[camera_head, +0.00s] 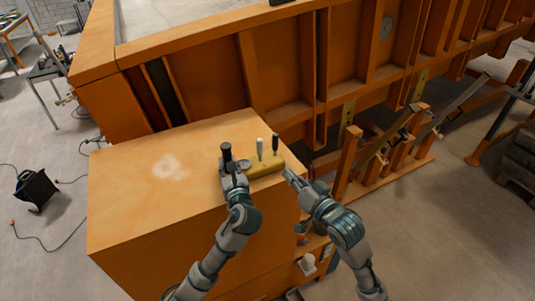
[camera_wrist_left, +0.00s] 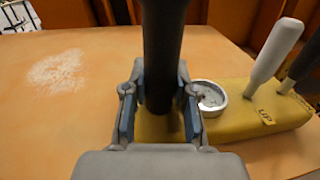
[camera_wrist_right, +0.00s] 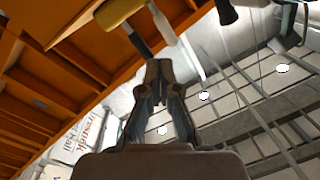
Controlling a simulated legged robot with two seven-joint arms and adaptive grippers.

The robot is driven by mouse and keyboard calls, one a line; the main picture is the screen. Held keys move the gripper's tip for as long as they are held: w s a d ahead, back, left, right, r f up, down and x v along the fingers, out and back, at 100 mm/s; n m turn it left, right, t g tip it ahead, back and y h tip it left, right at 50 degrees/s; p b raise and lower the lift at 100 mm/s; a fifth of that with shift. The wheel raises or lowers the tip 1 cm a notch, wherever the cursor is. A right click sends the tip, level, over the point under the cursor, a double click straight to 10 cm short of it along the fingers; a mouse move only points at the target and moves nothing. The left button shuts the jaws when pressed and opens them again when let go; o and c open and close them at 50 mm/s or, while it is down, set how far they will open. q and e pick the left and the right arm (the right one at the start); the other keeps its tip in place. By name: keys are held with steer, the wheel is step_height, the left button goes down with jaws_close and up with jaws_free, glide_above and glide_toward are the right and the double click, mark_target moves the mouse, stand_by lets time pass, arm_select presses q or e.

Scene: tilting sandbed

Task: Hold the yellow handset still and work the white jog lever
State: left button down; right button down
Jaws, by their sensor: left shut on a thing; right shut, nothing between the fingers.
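The yellow handset (camera_head: 265,168) lies on the orange box top near its right edge; its body also shows in the left wrist view (camera_wrist_left: 265,120). The white jog lever (camera_head: 260,147) stands on it beside a black lever (camera_head: 275,143). A thick black grip (camera_head: 226,151) rises at the handset's left end. My left gripper (camera_wrist_left: 158,112) is shut around this grip. My right gripper (camera_head: 288,173) is shut and empty, just right of the handset's right end. In the right wrist view the handset (camera_wrist_right: 114,10) and both levers lie beyond the closed fingertips (camera_wrist_right: 158,82).
A round gauge (camera_wrist_left: 208,96) sits on the handset between grip and white lever. Pale sand (camera_head: 170,167) lies on the orange box top (camera_head: 120,205), whose left part is clear. The orange ribbed wall (camera_head: 285,70) of the sandbed stands behind. Posts and braces are at right.

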steer(key=m, duration=0.3)
steer(key=s+d+m+y, duration=0.1)
steer(key=m, duration=0.3)
steer(key=s+d+m, duration=0.1)
steer(key=m, duration=0.3)
steer(key=shift+d+r+g, duration=0.2)
steer(key=shift+d+g, duration=0.05)
steer(key=shift+g, duration=0.15)
steer(key=shift+w, duration=0.1)
glide_above(268, 166)
